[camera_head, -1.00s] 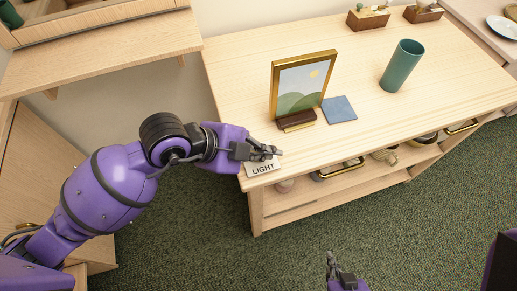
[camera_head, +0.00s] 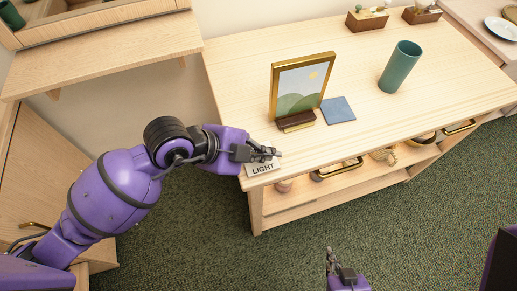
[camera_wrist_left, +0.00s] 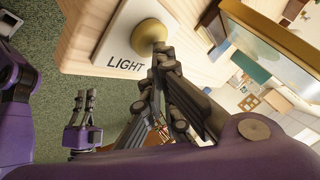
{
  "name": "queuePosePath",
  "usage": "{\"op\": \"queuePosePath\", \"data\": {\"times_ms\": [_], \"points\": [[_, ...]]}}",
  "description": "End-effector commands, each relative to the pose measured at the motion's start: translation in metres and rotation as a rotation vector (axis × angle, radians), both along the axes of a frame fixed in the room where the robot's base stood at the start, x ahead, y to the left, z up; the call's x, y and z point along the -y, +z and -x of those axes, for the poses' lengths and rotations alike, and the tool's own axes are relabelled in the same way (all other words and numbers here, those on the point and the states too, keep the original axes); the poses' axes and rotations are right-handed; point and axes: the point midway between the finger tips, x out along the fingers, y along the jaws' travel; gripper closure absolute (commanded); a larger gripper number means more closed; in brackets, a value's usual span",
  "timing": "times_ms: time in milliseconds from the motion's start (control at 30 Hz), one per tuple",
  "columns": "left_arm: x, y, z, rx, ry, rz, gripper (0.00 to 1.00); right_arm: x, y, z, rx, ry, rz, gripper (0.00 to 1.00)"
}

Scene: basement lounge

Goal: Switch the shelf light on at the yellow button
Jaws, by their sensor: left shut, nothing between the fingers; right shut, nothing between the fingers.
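The yellow button (camera_wrist_left: 150,33) is a round dome on a white plate (camera_wrist_left: 112,49) marked LIGHT, seen in the left wrist view. In the head view the plate (camera_head: 263,169) sits at the front left corner of the wooden table, and the button is hidden behind my left gripper (camera_head: 270,153). My left gripper is shut and empty. In the left wrist view its fingertips (camera_wrist_left: 160,49) are at the button's edge and seem to touch it. My right gripper (camera_head: 331,259) is shut and empty, low over the carpet, away from the table.
A green cup (camera_head: 400,66) is further right. The lower shelf (camera_head: 300,200) holds small items. A wall shelf (camera_head: 100,52) hangs at left.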

Motion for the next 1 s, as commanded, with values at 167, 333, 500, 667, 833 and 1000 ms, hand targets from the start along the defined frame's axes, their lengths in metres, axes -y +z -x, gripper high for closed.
{"op": "queuePosePath", "data": {"times_ms": [167,333,500,667,833,1000], "points": [[0.000,0.007,-0.001,0.004,0.000,0.001,1.00,0.000,0.011,-0.008,0.018,0.000,0.000,1.00],[0.000,0.006,0.000,0.001,0.000,0.000,1.00,0.000,0.013,-0.009,0.020,0.000,0.000,1.00],[0.000,0.006,0.000,0.001,-0.001,0.000,1.00,0.000,0.012,-0.008,0.020,0.000,0.000,1.00],[0.000,0.011,0.000,0.003,0.000,0.000,1.00,0.000,0.018,-0.012,0.028,0.000,0.000,1.00],[0.000,0.022,-0.001,0.004,0.000,0.001,1.00,0.000,0.032,-0.021,0.050,0.000,0.000,1.00],[0.000,0.034,-0.001,0.006,0.000,0.001,1.00,0.000,0.047,-0.032,0.076,0.000,0.000,1.00]]}}
